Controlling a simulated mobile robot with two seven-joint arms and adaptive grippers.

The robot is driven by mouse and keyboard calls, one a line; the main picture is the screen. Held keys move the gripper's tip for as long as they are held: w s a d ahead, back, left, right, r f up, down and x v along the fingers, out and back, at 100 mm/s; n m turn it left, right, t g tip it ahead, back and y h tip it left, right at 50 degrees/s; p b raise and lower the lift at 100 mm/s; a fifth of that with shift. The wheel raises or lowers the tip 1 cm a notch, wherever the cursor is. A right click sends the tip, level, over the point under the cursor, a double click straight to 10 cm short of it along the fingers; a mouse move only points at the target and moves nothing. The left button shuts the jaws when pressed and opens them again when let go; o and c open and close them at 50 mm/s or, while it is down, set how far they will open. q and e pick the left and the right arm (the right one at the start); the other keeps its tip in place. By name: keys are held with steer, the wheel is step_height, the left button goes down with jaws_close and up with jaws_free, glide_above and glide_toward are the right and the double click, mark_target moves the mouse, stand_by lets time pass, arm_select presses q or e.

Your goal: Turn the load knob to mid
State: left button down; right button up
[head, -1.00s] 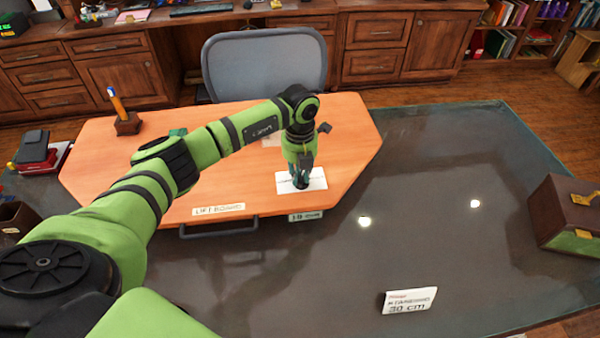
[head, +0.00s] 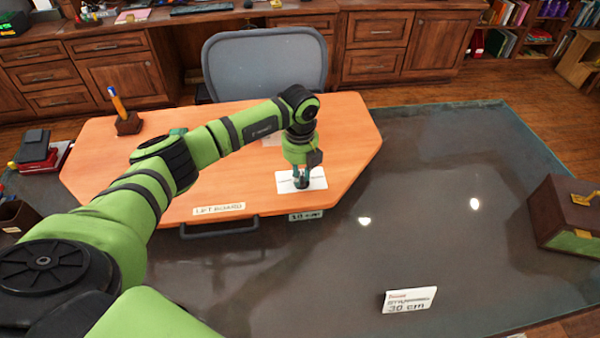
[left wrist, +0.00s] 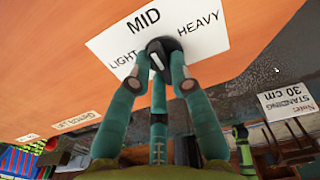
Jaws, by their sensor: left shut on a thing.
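The load knob is a black round knob that shows in the left wrist view (left wrist: 166,48), on a white label plate (left wrist: 112,44) printed LIGHT, MID and HEAVY. MID is at the top, LIGHT to the lower left and HEAVY to the right. My left gripper (left wrist: 160,72) points down with its teal fingers closed around the knob. In the head view my left gripper (head: 301,180) stands over the plate (head: 317,179) on the orange board (head: 240,185); the knob is mostly hidden there. My right gripper is out of view.
The board lies on a dark glass-topped desk (head: 440,230). A pen holder (head: 128,123) stands on the board's left corner. A 30 cm sign (head: 409,300) and a brown box (head: 570,215) stand on the right. A grey chair (head: 265,65) is behind. The desk's right middle is clear.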

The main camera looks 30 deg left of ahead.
arm_select(q)
steer(key=c, duration=1.1)
jaws_free()
step_height(320, 180, up, 12)
